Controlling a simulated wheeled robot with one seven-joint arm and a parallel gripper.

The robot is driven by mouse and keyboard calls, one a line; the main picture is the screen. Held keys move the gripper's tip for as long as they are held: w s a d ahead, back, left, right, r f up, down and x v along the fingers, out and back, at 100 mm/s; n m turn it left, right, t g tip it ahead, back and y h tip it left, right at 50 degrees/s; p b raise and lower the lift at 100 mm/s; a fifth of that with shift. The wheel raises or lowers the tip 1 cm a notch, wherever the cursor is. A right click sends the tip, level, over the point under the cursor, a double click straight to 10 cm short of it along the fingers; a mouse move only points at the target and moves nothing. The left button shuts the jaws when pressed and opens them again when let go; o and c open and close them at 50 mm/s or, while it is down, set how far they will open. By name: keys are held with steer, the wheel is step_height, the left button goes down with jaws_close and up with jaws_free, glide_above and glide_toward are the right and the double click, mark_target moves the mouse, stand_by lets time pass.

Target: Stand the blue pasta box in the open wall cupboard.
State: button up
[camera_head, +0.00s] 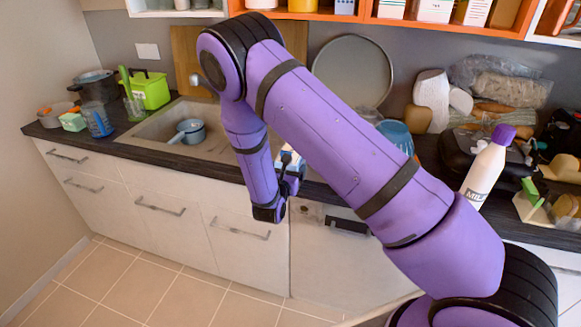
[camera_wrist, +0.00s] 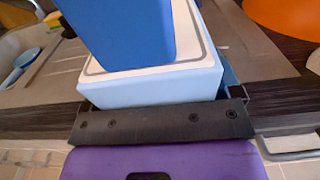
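In the wrist view, a box with a blue panel and white, grey-lined edges (camera_wrist: 205,82), apparently the pasta box, sits right against the dark base of my gripper. In the head view only a small pale part of it (camera_head: 289,158) shows behind my arm. My gripper (camera_head: 290,174) is low in front of the counter edge and seems shut on the box; its fingertips are mostly hidden. The open wall cupboard (camera_head: 300,16) has an orange rim and runs along the top of the head view, above and beyond my gripper. Only its lower part shows.
Boxes and jars stand in the cupboard, with free gaps between some. The dark counter holds a sink (camera_head: 150,130) with a blue pan (camera_head: 190,131), a round tray (camera_head: 352,70), a blue bowl (camera_head: 396,135) and a milk bottle (camera_head: 486,168). The floor at left is clear.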

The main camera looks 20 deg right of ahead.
steer(key=c, duration=0.9)
steer(key=shift+o, duration=0.2)
steer(key=shift+r, duration=2.5)
